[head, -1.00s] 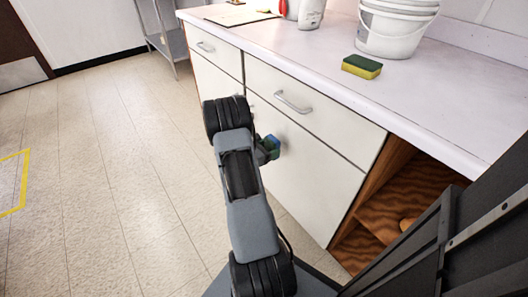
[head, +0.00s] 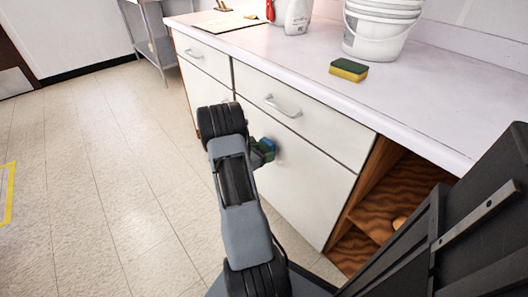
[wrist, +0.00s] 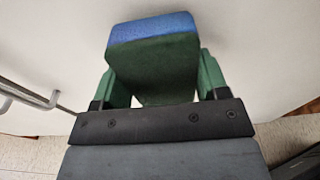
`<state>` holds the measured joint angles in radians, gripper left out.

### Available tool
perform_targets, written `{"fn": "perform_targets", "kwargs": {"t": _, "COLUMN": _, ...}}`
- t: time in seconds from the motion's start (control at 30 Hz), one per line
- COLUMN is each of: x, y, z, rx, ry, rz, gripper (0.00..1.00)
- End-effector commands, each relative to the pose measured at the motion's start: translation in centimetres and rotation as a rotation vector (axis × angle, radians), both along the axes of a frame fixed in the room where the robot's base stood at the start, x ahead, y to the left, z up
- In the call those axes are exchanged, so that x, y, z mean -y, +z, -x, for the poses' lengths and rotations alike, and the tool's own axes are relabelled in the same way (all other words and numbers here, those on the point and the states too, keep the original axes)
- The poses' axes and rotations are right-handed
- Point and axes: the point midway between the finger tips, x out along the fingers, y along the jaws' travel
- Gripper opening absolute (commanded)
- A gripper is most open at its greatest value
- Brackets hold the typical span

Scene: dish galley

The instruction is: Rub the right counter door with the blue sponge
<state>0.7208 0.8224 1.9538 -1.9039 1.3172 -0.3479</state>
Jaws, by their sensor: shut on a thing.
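The blue sponge (wrist: 153,58), blue on one layer and dark green on the other, is held between the green fingers of my gripper (wrist: 155,85) in the wrist view. In the head view the sponge (head: 267,146) shows small beside my wrist, in front of the right counter door (head: 308,185). The door is white, below a drawer with a metal handle. The sponge is at or very near the door's face; I cannot tell whether it touches. My arm hides the door's left part.
A yellow and green sponge (head: 348,70) lies on the countertop (head: 425,105). White buckets (head: 378,35) and a spray bottle (head: 298,14) stand behind it. A drawer handle (head: 283,107) sticks out above the door. An open wooden shelf (head: 385,205) is at right. The floor at left is clear.

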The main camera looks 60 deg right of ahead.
Motion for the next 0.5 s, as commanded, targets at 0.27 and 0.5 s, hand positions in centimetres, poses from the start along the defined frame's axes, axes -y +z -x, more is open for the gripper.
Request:
{"fn": "perform_targets", "kwargs": {"t": 0.27, "x": 0.3, "y": -0.02, "z": 0.1, "rx": 0.0, "ry": 0.0, "rz": 0.0, "gripper": 0.42}}
{"fn": "perform_targets", "kwargs": {"t": 0.5, "x": 0.74, "y": -0.02, "z": 0.23, "rx": 0.0, "ry": 0.0, "rz": 0.0, "gripper": 0.42}}
